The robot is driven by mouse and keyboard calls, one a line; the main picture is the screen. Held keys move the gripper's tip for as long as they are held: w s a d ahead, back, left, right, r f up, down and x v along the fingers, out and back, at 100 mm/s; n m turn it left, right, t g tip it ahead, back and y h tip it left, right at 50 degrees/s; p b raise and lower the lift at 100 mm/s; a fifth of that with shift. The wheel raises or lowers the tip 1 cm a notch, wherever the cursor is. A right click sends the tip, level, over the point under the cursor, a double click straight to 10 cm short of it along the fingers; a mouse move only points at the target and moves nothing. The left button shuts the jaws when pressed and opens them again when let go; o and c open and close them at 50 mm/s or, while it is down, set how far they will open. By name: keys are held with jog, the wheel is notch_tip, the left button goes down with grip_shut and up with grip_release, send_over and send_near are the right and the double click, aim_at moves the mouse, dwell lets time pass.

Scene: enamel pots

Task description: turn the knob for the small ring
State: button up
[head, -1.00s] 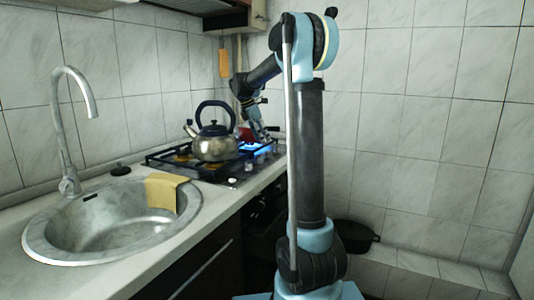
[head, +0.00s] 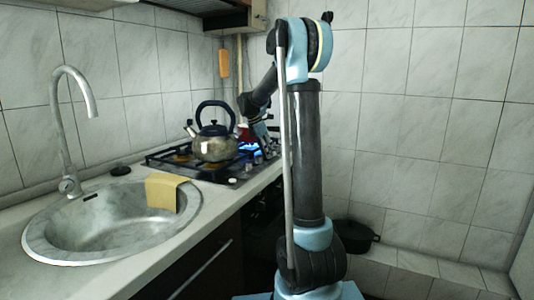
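The gas hob (head: 205,172) is set in the worktop beyond the sink. A row of knobs (head: 258,160) runs along its right front edge; I cannot tell which one belongs to the small ring. A blue flame (head: 249,147) shows at a ring right of the kettle. A steel kettle (head: 215,146) with a dark lid and handle stands on the hob. My gripper (head: 268,150) is over the far end of the knob row, small and partly hidden by my arm. Whether its fingers are open or touch a knob cannot be seen.
A round steel sink (head: 110,235) with a tall tap (head: 70,130) is at the left, a yellow cloth (head: 168,192) over its rim. A red thing (head: 243,133) is behind the kettle. A black pot (head: 350,236) stands low at the right. Tiled walls close the corner.

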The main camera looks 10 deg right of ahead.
jog(key=c, duration=0.5)
jog(key=m+g, duration=0.1)
jog(key=m, duration=0.3)
jog(key=shift+w+g, duration=0.15)
jog(key=shift+g, duration=0.25)
jog(key=o, duration=1.1)
jog(key=shift+c, duration=0.2)
jog(key=shift+r, duration=0.15)
